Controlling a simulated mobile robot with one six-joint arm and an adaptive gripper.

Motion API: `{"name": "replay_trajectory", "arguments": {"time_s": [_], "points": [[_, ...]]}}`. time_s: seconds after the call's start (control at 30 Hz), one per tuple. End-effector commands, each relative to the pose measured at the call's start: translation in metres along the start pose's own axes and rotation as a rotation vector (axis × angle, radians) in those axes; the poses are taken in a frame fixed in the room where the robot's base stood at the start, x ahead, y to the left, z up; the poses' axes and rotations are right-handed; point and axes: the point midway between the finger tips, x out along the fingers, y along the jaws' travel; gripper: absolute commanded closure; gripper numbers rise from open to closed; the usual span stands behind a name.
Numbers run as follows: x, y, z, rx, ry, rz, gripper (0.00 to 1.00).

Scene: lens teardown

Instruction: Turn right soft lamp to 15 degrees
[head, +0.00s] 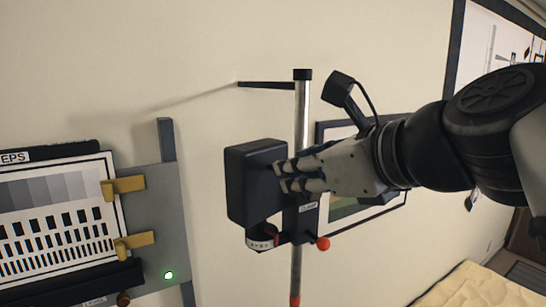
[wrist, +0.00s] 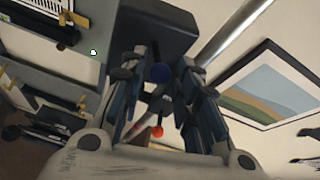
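The lamp (head: 255,185) is a black box-shaped head on an upright metal pole (head: 302,120); its dark body fills the top middle of the wrist view (wrist: 165,25). A white scale band (head: 262,238) curves below it, its marks too small to read. A red ball knob (head: 323,243) sits by the pole, also seen in the wrist view (wrist: 157,131). My gripper (head: 280,175) is at the lamp's right rear side; contact is unclear. In the wrist view its fingers (wrist: 162,85) stand apart, with a blue round end (wrist: 160,73) between them.
A grey board (head: 165,220) with a test chart (head: 50,215), yellow clips and a green light stands at left. A thin dark rod (head: 270,85) sticks out left near the pole's top. A framed picture (wrist: 268,85) hangs on the wall behind.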

Motion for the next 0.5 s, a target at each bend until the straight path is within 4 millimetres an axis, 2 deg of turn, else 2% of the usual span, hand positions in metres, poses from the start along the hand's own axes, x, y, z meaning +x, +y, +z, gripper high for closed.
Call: {"name": "replay_trajectory", "arguments": {"time_s": [0.17,0.5], "points": [[-0.008,-0.005,0.021,-0.003,-0.003,-0.001,0.71],[-0.031,-0.018,0.076,-0.001,-0.002,-0.001,0.71]]}}
